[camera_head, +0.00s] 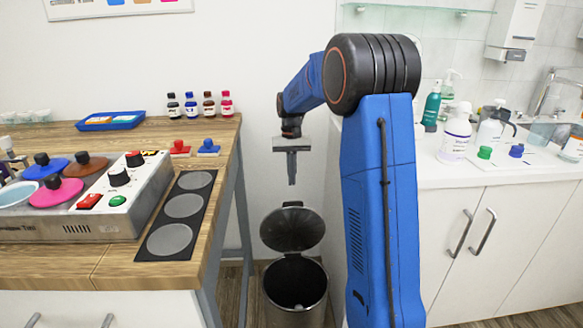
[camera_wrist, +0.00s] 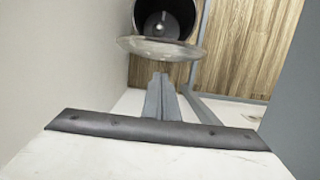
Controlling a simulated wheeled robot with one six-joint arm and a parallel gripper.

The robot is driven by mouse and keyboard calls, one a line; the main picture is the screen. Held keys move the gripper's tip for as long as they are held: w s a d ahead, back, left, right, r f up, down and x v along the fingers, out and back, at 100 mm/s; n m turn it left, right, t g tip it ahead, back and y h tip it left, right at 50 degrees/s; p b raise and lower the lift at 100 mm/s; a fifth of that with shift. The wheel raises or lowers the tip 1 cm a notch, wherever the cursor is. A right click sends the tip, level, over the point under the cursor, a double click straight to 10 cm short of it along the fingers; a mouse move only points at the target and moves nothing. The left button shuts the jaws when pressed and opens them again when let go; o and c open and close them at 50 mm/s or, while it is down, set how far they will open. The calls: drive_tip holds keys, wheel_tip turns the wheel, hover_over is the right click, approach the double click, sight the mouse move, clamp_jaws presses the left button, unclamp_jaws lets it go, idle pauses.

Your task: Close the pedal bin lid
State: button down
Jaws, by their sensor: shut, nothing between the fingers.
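The pedal bin (camera_head: 296,291) stands on the floor between the wooden table and the white cabinet, with a dark opening. Its round lid (camera_head: 292,228) is raised and tilted up at the back of the rim. My gripper (camera_head: 292,183) points down above the lid, shut and empty, with a gap between the fingertips and the lid in the head view. In the wrist view the fingers of my gripper (camera_wrist: 161,77) point towards the lid (camera_wrist: 160,49), seen nearly edge-on. The bin's dark inside (camera_wrist: 165,20) shows beyond it. The pedal is not visible.
The wooden table (camera_head: 232,140) with a control box (camera_head: 110,195) stands at the left. The white cabinet (camera_head: 510,240) with bottles on top stands at the right. The bin is in a narrow gap between them, with the wall behind.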

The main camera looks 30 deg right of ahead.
drive_tip(key=shift+s+a+f, duration=0.3)
drive_tip(key=shift+s+f, duration=0.3)
drive_tip(key=shift+s, duration=0.1)
drive_tip(key=shift+s+a+f, duration=0.25)
drive_tip(key=shift+s+f, duration=0.3)
drive_tip(key=shift+s, duration=0.15)
drive_tip(key=shift+s+a+f, duration=0.3)
drive_tip(key=shift+s+f, duration=0.3)
drive_tip(key=shift+s, duration=0.1)
drive_tip(key=shift+s, duration=0.1)
